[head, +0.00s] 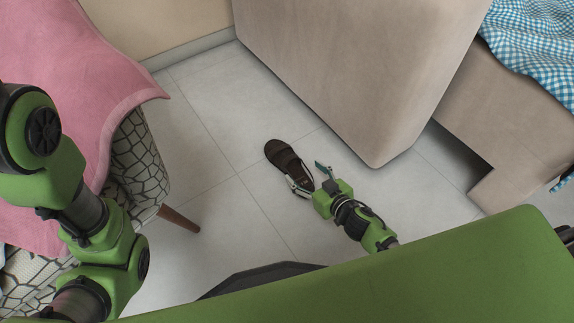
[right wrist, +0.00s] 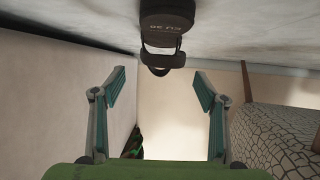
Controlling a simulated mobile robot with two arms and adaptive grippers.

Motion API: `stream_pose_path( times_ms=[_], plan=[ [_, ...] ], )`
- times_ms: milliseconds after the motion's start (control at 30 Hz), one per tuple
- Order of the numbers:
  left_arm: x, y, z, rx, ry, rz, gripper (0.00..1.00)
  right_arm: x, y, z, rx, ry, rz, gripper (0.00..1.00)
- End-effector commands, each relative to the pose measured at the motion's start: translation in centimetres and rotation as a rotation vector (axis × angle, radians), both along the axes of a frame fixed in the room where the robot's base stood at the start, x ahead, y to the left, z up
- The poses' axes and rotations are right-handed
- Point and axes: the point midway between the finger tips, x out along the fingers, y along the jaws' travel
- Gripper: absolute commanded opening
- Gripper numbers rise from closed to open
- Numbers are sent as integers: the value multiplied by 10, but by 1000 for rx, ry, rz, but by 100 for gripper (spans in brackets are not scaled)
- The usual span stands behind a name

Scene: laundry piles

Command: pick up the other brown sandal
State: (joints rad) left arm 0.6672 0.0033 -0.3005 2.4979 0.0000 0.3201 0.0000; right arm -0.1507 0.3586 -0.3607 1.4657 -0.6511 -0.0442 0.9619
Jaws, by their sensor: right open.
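One brown sandal (head: 284,158) lies on the floor tiles near the middle of the head view. In the right wrist view the sandal (right wrist: 166,25) shows at the top centre, beyond the fingertips, with its strap toward me. My right gripper (head: 309,178) is open and empty at the sandal's lower right end, with its fingers spread toward the strap. In the right wrist view the two teal fingers (right wrist: 160,82) stand wide apart with nothing between them. My left arm shows at the left, but its gripper is out of view.
A patterned armchair (head: 140,158) with a pink blanket (head: 110,75) and a wooden leg (head: 180,218) stands at the left. A beige sofa (head: 365,70) stands behind and right of the sandal. A blue checked cloth (head: 535,40) lies at upper right. Floor left of the sandal is clear.

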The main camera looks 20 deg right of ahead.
Motion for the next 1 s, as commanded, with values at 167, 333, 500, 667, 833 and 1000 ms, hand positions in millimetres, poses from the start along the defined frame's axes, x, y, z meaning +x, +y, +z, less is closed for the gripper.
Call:
stream_pose_path(
  times_ms=[167, 333, 500, 667, 833, 1000],
  plan=[
    [-6, 0, -12, 2, -15, 1, 40, 25, 6, -13, -2, -2, 1, 66],
    [-7, 0, -16, 2, -18, 2, 40, 33, 9, -15, -3, -1, 1, 66],
    [-7, -1, -35, 2, -18, 2, 40, 53, 15, -23, -5, -4, 2, 66],
    [-7, -1, -48, 2, -18, 2, 40, 72, 21, -29, -2, -3, 0, 66],
    [-7, -1, -50, 2, -18, 2, 40, 78, 23, -29, -2, 0, -1, 66],
    [-7, -1, -49, 2, -17, 1, 40, 78, 23, -29, -2, 1, -1, 66]
  ],
)
